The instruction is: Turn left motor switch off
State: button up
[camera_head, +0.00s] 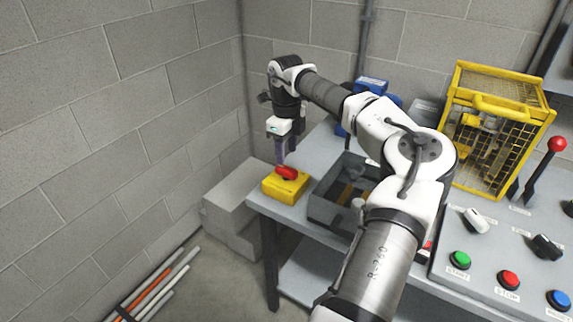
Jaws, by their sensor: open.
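A yellow switch box (274,189) with a red knob (287,173) on top sits at the left front corner of the grey table; it looks like the left motor switch. My gripper (281,161) points down right above the red knob, with its fingertips very close to it. I cannot tell whether they touch the knob. The fingers are open, though the gap between them is hard to see at this size. The knob's exact angle and any label on the box are too small to read.
A dark grey open bin (328,207) stands just right of the switch box, partly behind my arm. A blue motor-like machine (372,84) and a yellow mesh cage (492,150) stand behind. A control panel (483,266) with buttons, knobs and a red-topped lever (557,145) lies at right.

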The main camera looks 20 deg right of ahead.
aim_at(286, 168)
notch_tip(286, 168, up, 8)
jog(key=shift+b, duration=0.45)
jog(key=shift+f, duration=0.1)
